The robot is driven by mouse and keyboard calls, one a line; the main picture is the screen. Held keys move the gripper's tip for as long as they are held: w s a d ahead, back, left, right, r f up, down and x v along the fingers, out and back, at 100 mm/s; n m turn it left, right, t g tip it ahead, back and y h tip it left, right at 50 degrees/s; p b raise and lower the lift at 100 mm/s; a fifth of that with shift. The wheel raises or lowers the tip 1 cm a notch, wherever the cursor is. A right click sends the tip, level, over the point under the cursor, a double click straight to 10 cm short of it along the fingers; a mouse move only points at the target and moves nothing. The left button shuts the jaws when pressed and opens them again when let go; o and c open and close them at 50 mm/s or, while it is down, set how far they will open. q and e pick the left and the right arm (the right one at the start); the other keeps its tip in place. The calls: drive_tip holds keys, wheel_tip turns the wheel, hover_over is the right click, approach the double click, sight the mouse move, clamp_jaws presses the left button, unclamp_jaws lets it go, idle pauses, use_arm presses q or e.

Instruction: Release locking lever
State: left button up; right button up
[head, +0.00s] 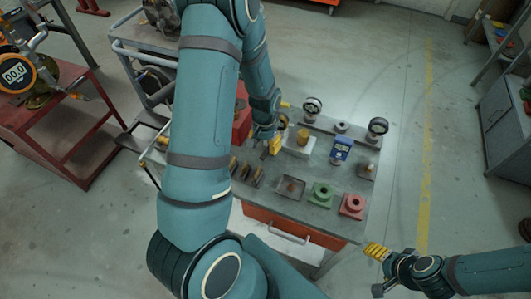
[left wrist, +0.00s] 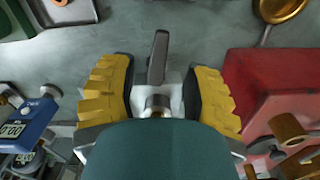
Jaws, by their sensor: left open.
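My left gripper (head: 272,146) reaches down over the workbench (head: 262,205) in the head view. In the left wrist view its two yellow fingers (left wrist: 160,72) are apart. Between them is a pale metal fitting with a grey lever (left wrist: 158,55) pointing up the picture; it looks like the locking lever. A gap shows between the lever and each finger, and the palm hides the fitting's lower part. In the head view the lever is hidden by the gripper and arm. My right gripper (head: 376,262) is at the lower right, away from the bench; its finger opening is unclear.
A red block (left wrist: 265,90) stands close right of the fingers and a blue gauge (left wrist: 40,115) to their left. Floor right of the bench is clear.

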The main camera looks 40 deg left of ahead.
sight(266, 153)
use_arm(q)
wheel_tip(266, 153, down, 5)
drive_tip(key=shift+r+b, duration=0.1)
drive_tip(key=shift+b, duration=0.2)
clamp_jaws()
drive_tip(key=shift+d, duration=0.1)
